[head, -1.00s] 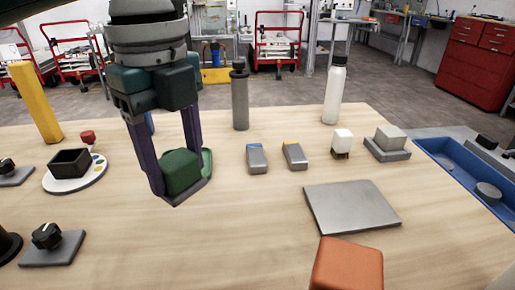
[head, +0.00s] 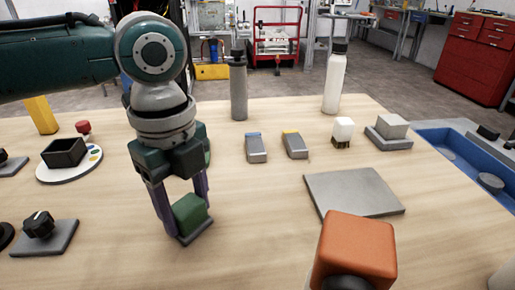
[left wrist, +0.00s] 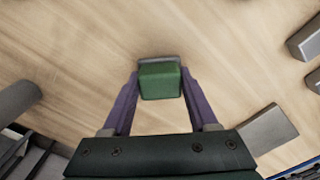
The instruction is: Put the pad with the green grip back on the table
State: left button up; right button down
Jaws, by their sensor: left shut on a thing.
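The pad with the green grip is a green block (head: 190,212) on a thin grey plate. My left gripper (head: 186,207) points down and is shut on the green grip, with a purple finger on each side. The pad is low over the left-middle of the wooden table (head: 265,230); I cannot tell whether its plate touches the wood. In the left wrist view the green grip (left wrist: 160,82) sits between the fingers, with the grey plate edge showing beyond it. My right gripper is not in view.
An orange block (head: 355,246) stands close at the front. A flat grey plate (head: 355,192) lies right of the pad. A black knob on a grey base (head: 42,228) and a white disc with a black box (head: 68,158) are to the left. Bare wood surrounds the pad.

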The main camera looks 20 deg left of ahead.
aim_at(185, 203)
pick_arm(q)
jog(key=o, duration=1.2)
jog(key=shift+f, duration=0.1)
notch_tip(185, 203, up, 12)
jog(key=shift+r+p, duration=0.2)
jog(key=shift+p, duration=1.05)
